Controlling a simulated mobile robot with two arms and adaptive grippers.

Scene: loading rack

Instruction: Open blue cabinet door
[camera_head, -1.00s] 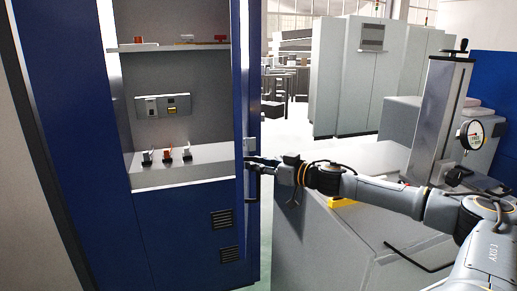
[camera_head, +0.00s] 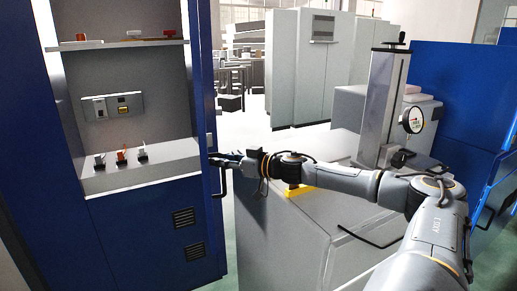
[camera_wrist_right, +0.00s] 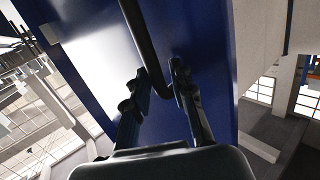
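The blue cabinet (camera_head: 130,243) stands at the left in the head view, with an open niche of shelves. A narrow blue door panel (camera_head: 209,110) shows at its right side, seen at a steep angle. A black bar handle (camera_head: 221,182) is on this panel. My right gripper (camera_head: 226,160) is at the handle. In the wrist view the handle (camera_wrist_right: 143,40) runs down between the fingers of my right gripper (camera_wrist_right: 157,85), against the blue panel (camera_wrist_right: 205,60). The fingers are apart; the bar's lower end lies close to the right finger, contact unclear. My left gripper is not in view.
A grey low cabinet (camera_head: 280,235) stands under my right arm, with a yellow block (camera_head: 298,190) on it. A gauge (camera_head: 411,120) and a metal column (camera_head: 382,105) stand at the right. Tall grey cabinets (camera_head: 300,70) are behind. Small switches (camera_head: 121,156) sit in the niche.

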